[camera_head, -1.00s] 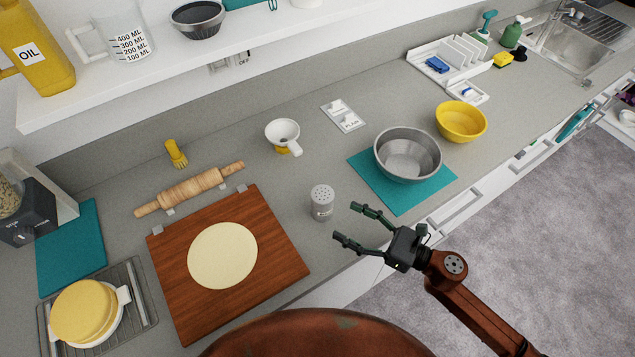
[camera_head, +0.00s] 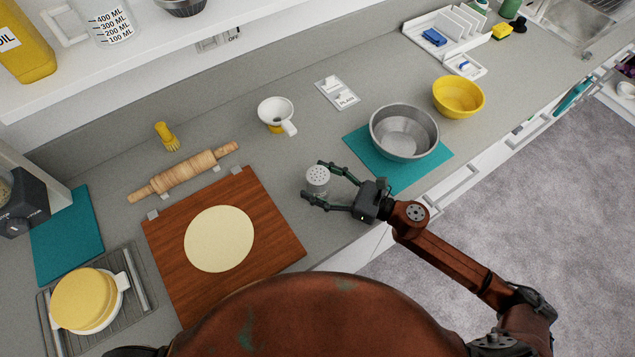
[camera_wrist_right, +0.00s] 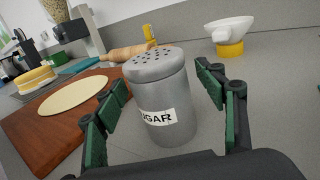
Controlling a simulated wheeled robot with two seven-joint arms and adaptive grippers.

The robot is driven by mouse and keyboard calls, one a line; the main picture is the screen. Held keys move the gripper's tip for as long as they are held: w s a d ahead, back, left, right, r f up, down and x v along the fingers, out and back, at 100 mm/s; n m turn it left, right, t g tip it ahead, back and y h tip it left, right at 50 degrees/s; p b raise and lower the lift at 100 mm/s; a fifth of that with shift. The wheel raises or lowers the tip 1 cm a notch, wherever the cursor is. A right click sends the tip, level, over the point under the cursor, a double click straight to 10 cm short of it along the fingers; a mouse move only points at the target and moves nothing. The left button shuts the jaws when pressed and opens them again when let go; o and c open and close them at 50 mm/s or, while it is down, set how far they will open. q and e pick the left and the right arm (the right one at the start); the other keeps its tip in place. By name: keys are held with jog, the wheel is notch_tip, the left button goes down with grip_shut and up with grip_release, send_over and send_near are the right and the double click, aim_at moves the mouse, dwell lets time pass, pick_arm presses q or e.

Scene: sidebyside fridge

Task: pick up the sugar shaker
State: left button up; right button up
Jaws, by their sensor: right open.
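The sugar shaker (camera_head: 318,178) is a small grey metal cylinder with a perforated top, upright on the counter. In the right wrist view the shaker (camera_wrist_right: 162,100) shows a white label ending in "UGAR". My right gripper (camera_head: 311,179) is open, with its two fingers on either side of the shaker. In the right wrist view the gripper (camera_wrist_right: 165,115) shows gaps between both fingers and the shaker. My left gripper is not in view.
A wooden board (camera_head: 275,235) with a dough round (camera_head: 220,238) lies left of the shaker. A metal bowl (camera_head: 404,130) on a teal mat (camera_head: 357,147) stands to its right. A white-and-yellow funnel-like item (camera_head: 276,111) stands behind. Bare counter surrounds the shaker.

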jog(key=shift+d, duration=0.1)
jog(key=c, duration=1.4)
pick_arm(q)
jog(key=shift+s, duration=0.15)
